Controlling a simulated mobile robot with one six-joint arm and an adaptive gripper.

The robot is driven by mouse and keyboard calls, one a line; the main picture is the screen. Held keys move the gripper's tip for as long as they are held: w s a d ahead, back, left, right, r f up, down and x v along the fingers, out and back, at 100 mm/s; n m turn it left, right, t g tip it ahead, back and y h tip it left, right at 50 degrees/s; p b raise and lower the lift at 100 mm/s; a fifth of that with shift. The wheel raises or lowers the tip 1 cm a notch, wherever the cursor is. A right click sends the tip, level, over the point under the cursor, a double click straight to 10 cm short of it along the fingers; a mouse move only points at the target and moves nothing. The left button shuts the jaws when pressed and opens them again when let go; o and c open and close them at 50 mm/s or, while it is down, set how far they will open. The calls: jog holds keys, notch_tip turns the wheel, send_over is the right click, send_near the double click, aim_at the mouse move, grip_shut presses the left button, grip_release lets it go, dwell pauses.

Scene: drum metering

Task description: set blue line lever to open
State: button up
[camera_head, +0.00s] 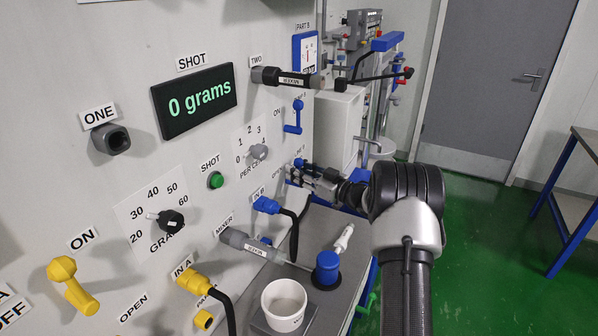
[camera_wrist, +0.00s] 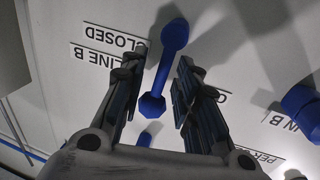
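The blue line lever (camera_wrist: 163,70) shows in the wrist view on the white panel, with a rounded end at the top and a faceted end lower down. Upside-down words "LINE B" and "CLOSED" are to its left; a label to its right is mostly hidden by a finger. My gripper (camera_wrist: 163,72) is open, with one finger on each side of the lever and gaps visible. In the head view my gripper (camera_head: 312,176) is at the panel's right edge and covers most of the lever; only a little blue (camera_head: 299,162) shows.
Another blue lever (camera_head: 294,117) is above my gripper. The blue IN B plug (camera_head: 266,205) with a black hose is below left. Open green floor lies right.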

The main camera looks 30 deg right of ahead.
jog(key=v, duration=1.2)
jog(key=w+a+r+m+h, duration=0.2)
jog(key=w+a+r+h, duration=0.15)
jog(key=r+h, duration=0.5)
jog(key=s+a+r+m+g+h, duration=0.3)
jog(key=s+a+r, duration=0.1)
jog(key=s+r, duration=0.25)
jog(key=s+a+f+g+y, duration=0.1)
jog(key=s+a+f+g, duration=0.2)
jog(key=s+a, duration=0.3)
jog(key=s+a+f+g+y, duration=0.1)
jog(key=s+a, duration=0.6)
jog(key=s, duration=0.9)
jog(key=s+a+f+g+y, duration=0.2)
jog(key=s+a+f+g, duration=0.2)
jog(key=s+a, duration=0.3)
jog(key=s, duration=0.4)
jog(key=shift+a+f+g, duration=0.2)
jog(key=shift+f+g, duration=0.15)
jog(key=shift+g, duration=0.05)
